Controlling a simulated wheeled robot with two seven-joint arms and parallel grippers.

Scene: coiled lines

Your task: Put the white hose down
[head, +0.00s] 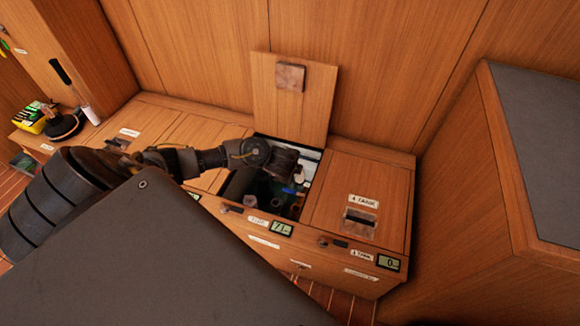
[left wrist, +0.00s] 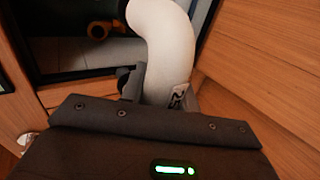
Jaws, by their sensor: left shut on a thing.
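The white hose (left wrist: 162,45) is a thick, smooth, curved tube with a small dark-marked tag near my fingers. It fills the upper middle of the left wrist view. My left gripper (left wrist: 160,88) is shut on it. In the head view my left gripper (head: 285,167) is over the open locker (head: 308,205) in the wooden bench. I cannot make out the white hose clearly in the head view, where my gripper and arm cover part of the opening. My right gripper is not in view.
The locker's raised lid (head: 262,95) leans at the wall behind. Small blue and pale items (head: 294,190) show inside the opening. A closed "TANK" lid (head: 340,205) lies to the right. A yellow-green item (head: 33,120) and a dark round object (head: 65,125) sit on the bench's left end.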

